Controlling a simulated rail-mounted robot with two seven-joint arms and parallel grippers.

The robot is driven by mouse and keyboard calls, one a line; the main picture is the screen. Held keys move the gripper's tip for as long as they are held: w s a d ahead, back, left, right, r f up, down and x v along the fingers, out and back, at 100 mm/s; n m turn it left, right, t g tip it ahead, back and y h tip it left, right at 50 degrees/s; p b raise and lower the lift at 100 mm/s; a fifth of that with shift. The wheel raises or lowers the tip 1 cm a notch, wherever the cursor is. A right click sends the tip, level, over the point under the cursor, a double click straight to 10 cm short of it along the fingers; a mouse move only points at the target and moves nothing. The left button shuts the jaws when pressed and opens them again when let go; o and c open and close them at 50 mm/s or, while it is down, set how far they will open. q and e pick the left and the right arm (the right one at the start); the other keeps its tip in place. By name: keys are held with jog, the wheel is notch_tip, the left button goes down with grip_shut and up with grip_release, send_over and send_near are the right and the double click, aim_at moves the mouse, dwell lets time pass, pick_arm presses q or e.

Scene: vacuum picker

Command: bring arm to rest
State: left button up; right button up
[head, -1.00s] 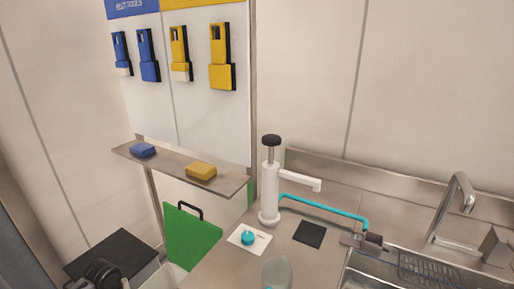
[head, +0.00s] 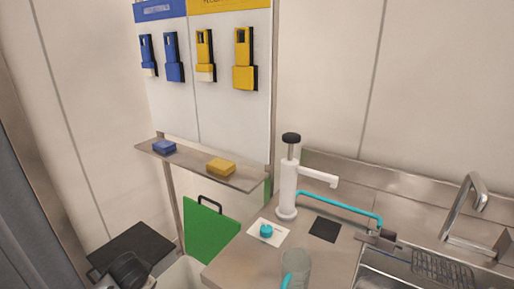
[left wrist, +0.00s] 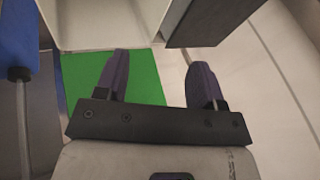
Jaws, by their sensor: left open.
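My left gripper (left wrist: 160,60) shows in the left wrist view with its two dark fingers spread apart and nothing between them. A green panel (left wrist: 145,88) lies behind the fingers. A dark rounded form low at the left of the head view may be part of my left arm; I cannot tell. My right gripper is in neither view. In the head view, the white hand pump (head: 288,190) stands upright on the steel counter (head: 235,262), with a teal hose (head: 345,206) running right from it to a grey-brown fitting (head: 380,239).
A clear cup (head: 298,262), a white card with a teal piece (head: 266,230) and a black pad (head: 325,229) are on the counter. A shelf (head: 190,166) holds a blue sponge (head: 164,147) and a yellow sponge (head: 221,166). A sink is at right.

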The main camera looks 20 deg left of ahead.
pick_arm(q)
jog(key=s+d+r+m+t+h+p, duration=0.1)
jog(key=s+d+r+m+t+p, duration=0.2)
jog(key=d, duration=0.7)
jog(key=s+d+r+m+t+h+p, duration=0.1)
jog(key=s+d+r+t+p, duration=0.15)
jog(key=d+r, duration=0.45)
jog(key=s+d+f+n+g+h+p, duration=0.1)
jog(key=s+d+g+p, duration=0.2)
jog(key=s, duration=0.5)
jog(key=s+d+f+n+g+h+p, duration=0.1)
jog(key=s+d+f+p, duration=0.1)
jog(key=s+d+p, duration=0.4)
jog(key=s+d+f+n+g+p, duration=0.1)
jog(key=s+d+g, duration=0.15)
jog(key=s, duration=0.65)
notch_tip(320, 180, up, 36)
jog(key=t+p, duration=0.1)
jog(key=p, duration=3.5)
jog(key=shift+w+r, duration=0.25)
jog(key=shift+w, duration=0.1)
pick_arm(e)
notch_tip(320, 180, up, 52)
pick_arm(q)
jog(key=shift+d, duration=0.1)
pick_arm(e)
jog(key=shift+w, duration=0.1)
